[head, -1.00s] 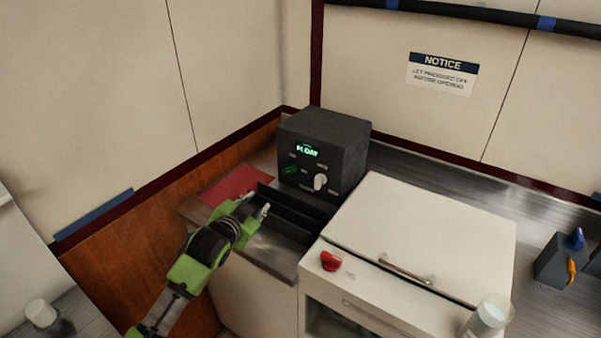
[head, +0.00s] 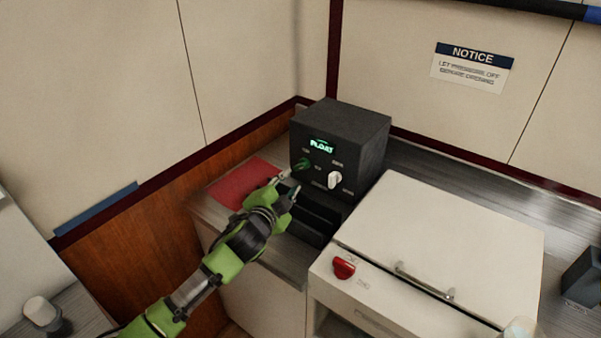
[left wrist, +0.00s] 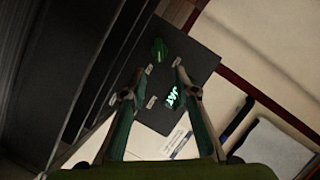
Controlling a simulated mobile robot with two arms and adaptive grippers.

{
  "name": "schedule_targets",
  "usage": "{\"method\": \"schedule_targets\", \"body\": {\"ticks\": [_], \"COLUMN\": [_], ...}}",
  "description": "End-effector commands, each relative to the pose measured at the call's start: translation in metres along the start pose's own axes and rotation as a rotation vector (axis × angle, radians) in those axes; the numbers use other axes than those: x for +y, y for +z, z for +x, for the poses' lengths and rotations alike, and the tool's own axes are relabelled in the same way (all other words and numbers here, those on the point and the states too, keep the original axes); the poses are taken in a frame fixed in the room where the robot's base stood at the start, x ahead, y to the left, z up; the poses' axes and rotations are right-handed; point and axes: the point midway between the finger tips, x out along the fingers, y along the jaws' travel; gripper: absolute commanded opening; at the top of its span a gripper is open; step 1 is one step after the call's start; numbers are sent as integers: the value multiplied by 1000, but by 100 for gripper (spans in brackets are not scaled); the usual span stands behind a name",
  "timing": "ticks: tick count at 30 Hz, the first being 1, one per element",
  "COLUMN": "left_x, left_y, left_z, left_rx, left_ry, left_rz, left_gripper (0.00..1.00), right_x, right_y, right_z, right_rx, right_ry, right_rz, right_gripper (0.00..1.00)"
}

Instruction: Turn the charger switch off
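The charger (head: 358,140) is a dark box at the back of the counter with a green lit display (head: 321,146) reading FLOAT. Its front has a green switch (head: 302,164) on the left and a white knob (head: 335,180) on the right. The green switch also shows in the left wrist view (left wrist: 159,50), just beyond and between the fingertips. My left gripper (head: 289,182) is open and empty, close to the front of the charger by the green switch. I cannot tell whether a finger touches it. My right gripper is out of view.
A red mat (head: 243,183) lies left of the charger. A white lidded unit (head: 440,240) with a handle and a red knob (head: 344,268) is at the right. A NOTICE sign (head: 471,68) hangs on the wall.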

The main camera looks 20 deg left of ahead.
Motion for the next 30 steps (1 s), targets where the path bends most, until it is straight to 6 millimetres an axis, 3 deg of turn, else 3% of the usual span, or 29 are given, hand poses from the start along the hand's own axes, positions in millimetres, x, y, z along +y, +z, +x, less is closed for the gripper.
{"method": "schedule_targets", "body": {"ticks": [1,5,15,30], "left_x": [3,4,3,0], "left_y": [3,3,2,0], "left_z": [12,36,87,99], "left_rx": [0,0,0,-1], "left_ry": [-3,-3,-1,1], "left_rz": [0,-1,-2,-1], "left_gripper": [28,28,28,28], "right_x": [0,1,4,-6], "right_y": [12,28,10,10], "right_z": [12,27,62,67], "right_rx": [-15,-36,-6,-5], "right_ry": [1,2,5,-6], "right_rz": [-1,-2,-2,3], "right_gripper": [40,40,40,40]}}
